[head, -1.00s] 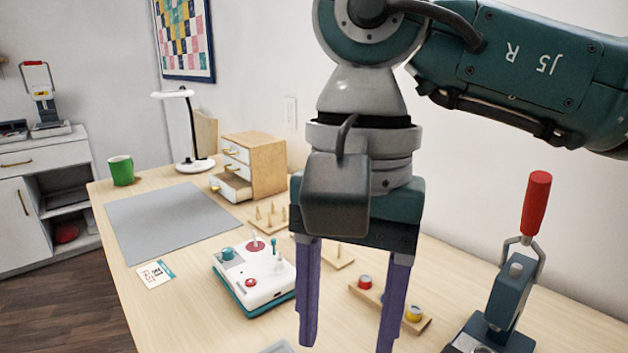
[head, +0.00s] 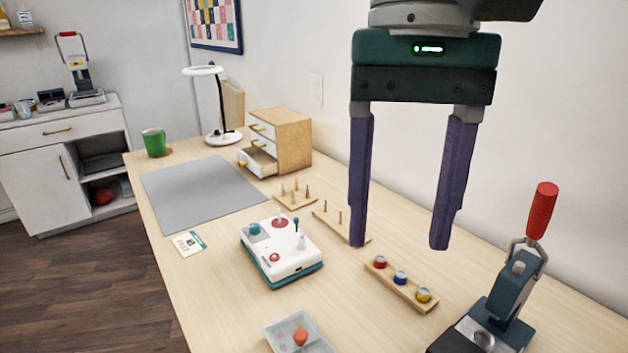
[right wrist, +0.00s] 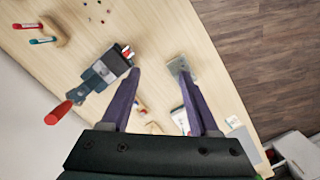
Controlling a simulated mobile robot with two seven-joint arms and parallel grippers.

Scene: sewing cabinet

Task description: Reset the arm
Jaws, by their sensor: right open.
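My right gripper (head: 398,245) hangs above the table on the right of the head view. Its two purple fingers are apart, with nothing between them, and point down. In the right wrist view the same gripper (right wrist: 158,72) shows both fingers spread over the table. My left gripper does not show in any view.
The wooden table (head: 205,290) holds a white-and-teal device (head: 285,262), a rack of coloured bobbins (head: 400,281), a red-handled press (head: 510,290), a small tray (head: 280,338) and a drawer box (head: 285,140). A grey mat (head: 200,195) lies bare. The wall runs along the right.

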